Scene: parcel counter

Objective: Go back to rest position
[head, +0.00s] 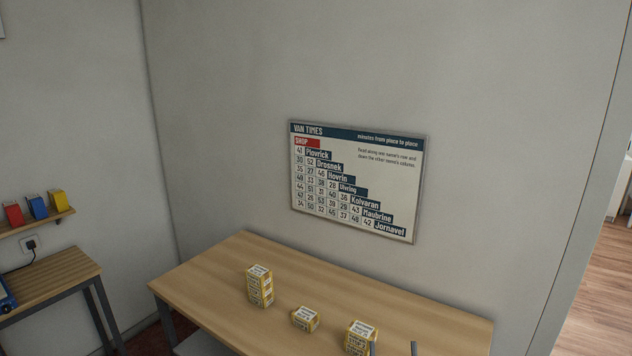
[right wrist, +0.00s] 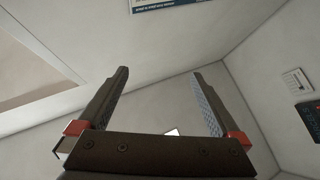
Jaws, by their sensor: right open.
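My right gripper (head: 394,348) shows only as two dark fingertips at the bottom edge of the head view, in front of the wooden table's near right part. In the right wrist view its two fingers (right wrist: 160,85) stand wide apart with nothing between them. The right gripper is open and empty. My left gripper is in neither view.
A wooden table (head: 215,283) bears a tall yellow-and-white parcel (head: 260,287), a small one (head: 305,319) and another (head: 361,337) near the right fingertips. A van times board (head: 357,182) hangs behind. A side table (head: 55,278) and a shelf (head: 35,222) with coloured boxes stand left.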

